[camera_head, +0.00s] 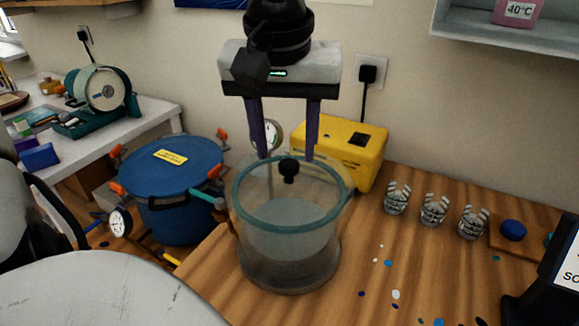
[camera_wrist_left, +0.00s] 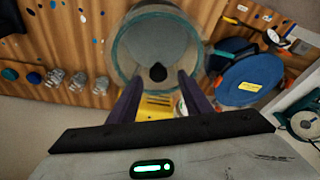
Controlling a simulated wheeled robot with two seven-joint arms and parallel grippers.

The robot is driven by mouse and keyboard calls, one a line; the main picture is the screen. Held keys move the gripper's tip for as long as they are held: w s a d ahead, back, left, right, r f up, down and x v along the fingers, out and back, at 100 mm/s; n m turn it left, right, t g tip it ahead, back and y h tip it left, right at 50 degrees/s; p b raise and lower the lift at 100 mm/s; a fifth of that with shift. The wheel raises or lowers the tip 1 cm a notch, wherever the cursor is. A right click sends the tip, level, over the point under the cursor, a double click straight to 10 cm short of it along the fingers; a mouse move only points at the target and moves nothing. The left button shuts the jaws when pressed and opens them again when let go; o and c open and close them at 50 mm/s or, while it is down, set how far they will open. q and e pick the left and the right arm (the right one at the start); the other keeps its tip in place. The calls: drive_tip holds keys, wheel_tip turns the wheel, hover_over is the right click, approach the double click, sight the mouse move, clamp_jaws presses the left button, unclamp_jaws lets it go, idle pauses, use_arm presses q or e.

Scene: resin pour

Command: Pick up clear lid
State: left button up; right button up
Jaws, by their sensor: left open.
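The clear lid (camera_head: 263,219) with a teal rim sits on top of a clear round chamber (camera_head: 290,262) on the wooden table. A black knob (camera_head: 289,170) stands up from the lid. My left gripper (camera_head: 287,156) is open and points down above the lid, its two purple fingers on either side of the knob's top and slightly above it. In the left wrist view the knob (camera_wrist_left: 158,72) lies between the fingertips, with gaps visible on both sides. The lid's rim (camera_wrist_left: 117,50) is beyond the fingers. My right gripper is not in view.
A blue pot (camera_head: 170,170) with orange clamps and a gauge stands left of the chamber. A yellow box (camera_head: 350,145) is close behind it. Several striped cups (camera_head: 434,209) stand to the right.

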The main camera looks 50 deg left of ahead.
sight(289, 164)
use_arm(q)
drive_tip(key=x, duration=0.4)
drive_tip(key=shift+w+f, duration=0.25)
drive_tip(key=shift+c, duration=0.6)
drive_tip(key=shift+r, duration=0.1)
clamp_jaws()
